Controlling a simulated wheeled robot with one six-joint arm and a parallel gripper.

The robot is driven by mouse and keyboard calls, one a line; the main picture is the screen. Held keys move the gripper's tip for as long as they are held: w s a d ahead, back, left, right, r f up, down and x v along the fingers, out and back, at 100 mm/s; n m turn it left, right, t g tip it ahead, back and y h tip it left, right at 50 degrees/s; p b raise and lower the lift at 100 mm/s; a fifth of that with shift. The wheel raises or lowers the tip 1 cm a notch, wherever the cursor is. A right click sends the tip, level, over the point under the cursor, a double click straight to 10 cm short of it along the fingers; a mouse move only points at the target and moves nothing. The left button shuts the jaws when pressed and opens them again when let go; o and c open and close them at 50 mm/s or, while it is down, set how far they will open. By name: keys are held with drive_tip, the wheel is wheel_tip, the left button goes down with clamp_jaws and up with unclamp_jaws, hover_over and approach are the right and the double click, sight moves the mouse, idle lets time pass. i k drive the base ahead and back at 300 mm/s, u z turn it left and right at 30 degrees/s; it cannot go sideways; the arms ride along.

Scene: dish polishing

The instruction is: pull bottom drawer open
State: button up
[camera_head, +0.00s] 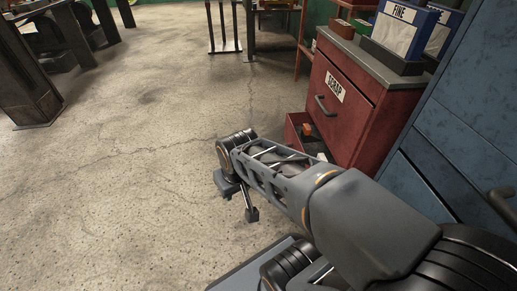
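A red cabinet (375,125) stands at the right. Its upper drawer front (340,95) has a "SCRAP" label and a dark handle, and it is closed. Below it, the bottom drawer (292,132) sticks out to the left, at least partly open, with an orange block and a pale item inside. My arm covers its lower part and front, so I cannot see its handle. My gripper (238,200) hangs over the floor left of the drawer, at the end of my arm. Its fingers are small and partly hidden. I see nothing held in it.
A blue cabinet (465,115) stands close at the right. Bins labelled "FINE" (398,28) sit on the red cabinet's grey top. Dark metal machine legs (25,90) stand at the left. The concrete floor (130,160) between is open.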

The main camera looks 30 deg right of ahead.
sight(295, 122)
drive_tip(key=u, duration=0.3)
drive_tip(key=i, duration=0.9)
drive_tip(key=z, duration=0.4)
drive_tip(key=i, duration=0.85)
drive_tip(key=z, duration=0.65)
